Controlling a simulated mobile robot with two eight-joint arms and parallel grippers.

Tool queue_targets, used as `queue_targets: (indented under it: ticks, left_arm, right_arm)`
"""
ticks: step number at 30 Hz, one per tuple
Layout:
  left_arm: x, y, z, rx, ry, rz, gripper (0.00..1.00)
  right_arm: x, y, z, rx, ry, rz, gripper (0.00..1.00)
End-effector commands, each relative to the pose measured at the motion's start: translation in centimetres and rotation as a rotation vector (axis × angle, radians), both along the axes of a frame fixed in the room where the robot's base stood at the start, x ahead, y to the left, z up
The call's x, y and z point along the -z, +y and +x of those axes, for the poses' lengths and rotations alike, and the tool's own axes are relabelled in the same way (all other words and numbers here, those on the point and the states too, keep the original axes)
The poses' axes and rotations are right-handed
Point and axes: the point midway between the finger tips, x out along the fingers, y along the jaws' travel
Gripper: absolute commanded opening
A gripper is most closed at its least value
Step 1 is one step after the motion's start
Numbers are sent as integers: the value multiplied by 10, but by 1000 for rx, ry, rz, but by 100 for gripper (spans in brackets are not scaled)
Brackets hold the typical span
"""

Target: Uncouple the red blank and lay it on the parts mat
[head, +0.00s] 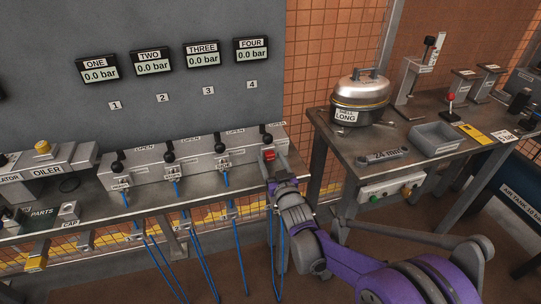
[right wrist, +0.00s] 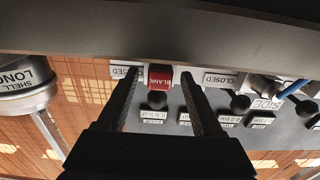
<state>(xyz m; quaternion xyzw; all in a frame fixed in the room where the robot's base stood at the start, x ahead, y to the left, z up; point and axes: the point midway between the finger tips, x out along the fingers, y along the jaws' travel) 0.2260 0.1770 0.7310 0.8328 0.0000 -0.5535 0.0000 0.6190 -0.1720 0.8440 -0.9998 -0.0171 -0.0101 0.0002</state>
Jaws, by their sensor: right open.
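The red blank (head: 269,155), labelled BLANK, sits on the front of the manifold (head: 190,163) below valve four, at the right end. It also shows in the right wrist view (right wrist: 160,78), between two CLOSED labels. My right gripper (head: 272,170) is in front of it. In the right wrist view my open fingers (right wrist: 160,88) stand on either side of the blank, with a visible gap on each side. My left gripper is not in view.
Blue hoses (head: 177,190) hang from the other outlets, and one hangs near my right wrist. Gauges one to four (head: 152,62) read 0.0 bar. An oiler (head: 46,165) stands at the left. A side table (head: 385,140) at right carries a SHELL LONG pot (head: 361,98) and a grey tray (head: 435,137).

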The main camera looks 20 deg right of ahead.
Motion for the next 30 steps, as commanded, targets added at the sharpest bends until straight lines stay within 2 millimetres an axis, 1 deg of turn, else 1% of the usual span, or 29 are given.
queue_targets:
  ticks: [18, 23, 27, 29, 30]
  left_arm:
    - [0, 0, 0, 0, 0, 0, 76]
    - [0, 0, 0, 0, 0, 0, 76]
    - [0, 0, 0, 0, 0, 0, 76]
    - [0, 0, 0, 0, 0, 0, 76]
    - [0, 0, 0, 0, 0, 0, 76]
  right_arm:
    - [0, 0, 0, 0, 0, 0, 68]
    - [0, 0, 0, 0, 0, 0, 39]
    - [0, 0, 0, 0, 0, 0, 14]
    - [0, 0, 0, 0, 0, 0, 3]
    - [0, 0, 0, 0, 0, 0, 0]
